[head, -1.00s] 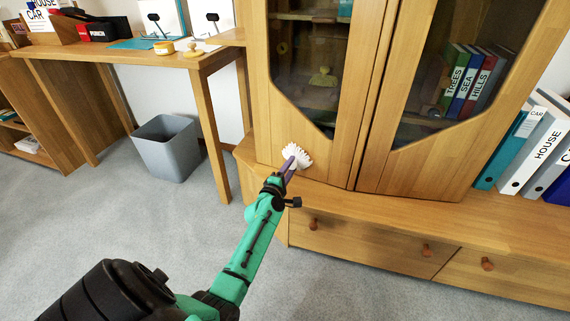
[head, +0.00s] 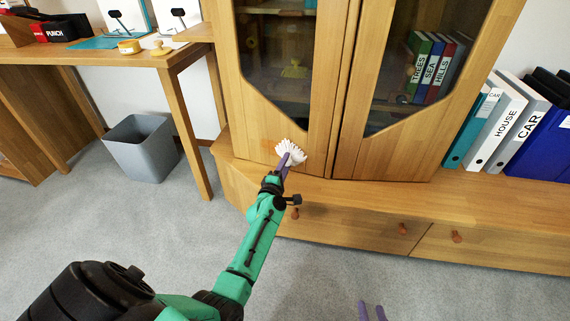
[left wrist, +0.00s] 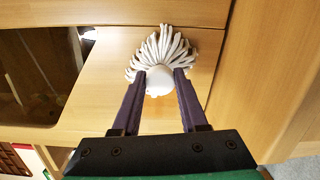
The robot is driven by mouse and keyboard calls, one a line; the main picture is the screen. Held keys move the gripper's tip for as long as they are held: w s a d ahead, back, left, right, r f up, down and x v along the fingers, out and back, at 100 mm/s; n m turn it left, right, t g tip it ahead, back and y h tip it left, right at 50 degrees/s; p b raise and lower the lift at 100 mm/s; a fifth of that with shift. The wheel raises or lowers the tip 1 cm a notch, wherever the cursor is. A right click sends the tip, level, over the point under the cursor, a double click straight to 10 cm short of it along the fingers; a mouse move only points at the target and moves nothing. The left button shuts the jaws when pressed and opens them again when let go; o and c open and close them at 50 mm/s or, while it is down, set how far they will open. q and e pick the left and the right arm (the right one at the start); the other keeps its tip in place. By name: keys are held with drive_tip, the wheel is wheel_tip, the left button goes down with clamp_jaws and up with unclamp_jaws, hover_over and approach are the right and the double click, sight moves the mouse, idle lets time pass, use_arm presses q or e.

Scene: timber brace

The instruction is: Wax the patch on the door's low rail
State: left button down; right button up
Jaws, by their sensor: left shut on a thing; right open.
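My left gripper (head: 282,165) is shut on a white, stringy mop-like applicator (head: 291,152). It also shows in the left wrist view (left wrist: 160,80), its round white base between the purple fingers and its strands fanned out. The strands lie over the low rail (head: 250,130) of the left cabinet door and look to be at its surface; I cannot tell how firmly they touch.
The cabinet's lower ledge (head: 390,195) and drawers with round knobs (head: 457,237) lie below the doors. Binders (head: 507,118) stand on the ledge at right. A grey bin (head: 143,147) and a desk leg (head: 186,135) are at left. Carpet in front is clear.

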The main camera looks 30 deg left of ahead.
use_arm(q)
drive_tip(key=shift+s+a+b, duration=0.2)
drive_tip(key=shift+a, duration=0.8)
drive_tip(key=shift+s+a+b, duration=0.2)
drive_tip(key=shift+a, duration=0.75)
drive_tip(key=a, duration=0.1)
drive_tip(key=a+b, duration=0.1)
drive_tip(key=a, duration=0.1)
drive_tip(key=shift+s+a, duration=0.15)
drive_tip(key=shift+s, duration=0.15)
drive_tip(key=shift+s+a+b, duration=0.1)
drive_tip(key=shift+a+b, duration=0.2)
drive_tip(key=shift+a, duration=0.1)
drive_tip(key=a, duration=0.1)
drive_tip(key=a+b, duration=0.1)
drive_tip(key=shift+s+a+f, duration=0.1)
drive_tip(key=shift+s+a, duration=0.2)
drive_tip(key=shift+s+a+b, duration=0.1)
drive_tip(key=shift+a+b, duration=0.25)
drive_tip(key=shift+a, duration=0.1)
drive_tip(key=shift+s, duration=0.1)
